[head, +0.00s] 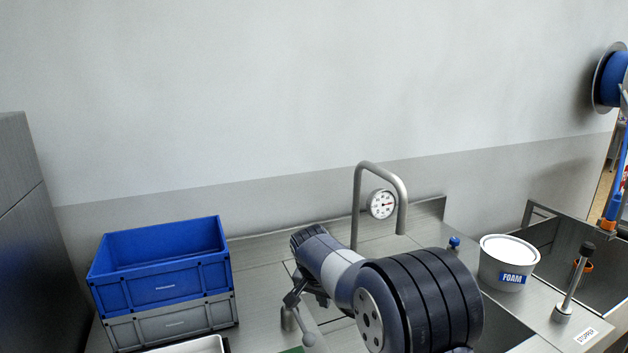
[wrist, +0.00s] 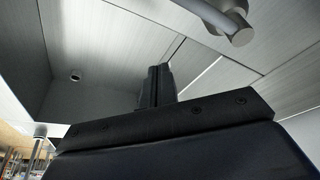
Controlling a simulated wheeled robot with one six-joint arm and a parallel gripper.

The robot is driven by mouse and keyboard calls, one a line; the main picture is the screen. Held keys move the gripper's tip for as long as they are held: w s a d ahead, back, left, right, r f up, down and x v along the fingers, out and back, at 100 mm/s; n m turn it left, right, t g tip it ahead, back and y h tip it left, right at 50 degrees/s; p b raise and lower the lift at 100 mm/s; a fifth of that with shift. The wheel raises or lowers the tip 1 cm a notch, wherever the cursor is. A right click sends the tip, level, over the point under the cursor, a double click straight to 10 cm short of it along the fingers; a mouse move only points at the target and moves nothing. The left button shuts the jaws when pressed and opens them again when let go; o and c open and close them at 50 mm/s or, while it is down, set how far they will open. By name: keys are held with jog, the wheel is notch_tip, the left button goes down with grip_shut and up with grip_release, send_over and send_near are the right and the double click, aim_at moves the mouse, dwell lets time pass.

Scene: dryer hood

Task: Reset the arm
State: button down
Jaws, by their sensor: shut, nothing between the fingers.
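My arm (head: 425,300) reaches across the lower middle of the head view, over the steel counter. My gripper shows in the wrist view (wrist: 157,86) as two dark fingers close together with nothing between them. In the head view the fingertips cannot be made out clearly behind my arm. In the wrist view the fingers are above a steel basin, apart from its walls. A grey pipe end (wrist: 240,30) is at the upper right of that view.
A curved tap (head: 380,166) with a dial gauge (head: 382,204) stands behind my arm. A blue crate (head: 160,285) sits on a grey crate (head: 175,323) at left. A white FOAM tub (head: 503,275) and an upright rod (head: 574,285) stand at right. The air above is clear.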

jog(key=shift+w+d+n+y+p, duration=0.2)
jog(key=shift+w+n+y+p, duration=0.4)
jog(key=shift+w+n, duration=0.85)
jog(key=shift+s, duration=0.2)
jog(key=shift+s, duration=0.15)
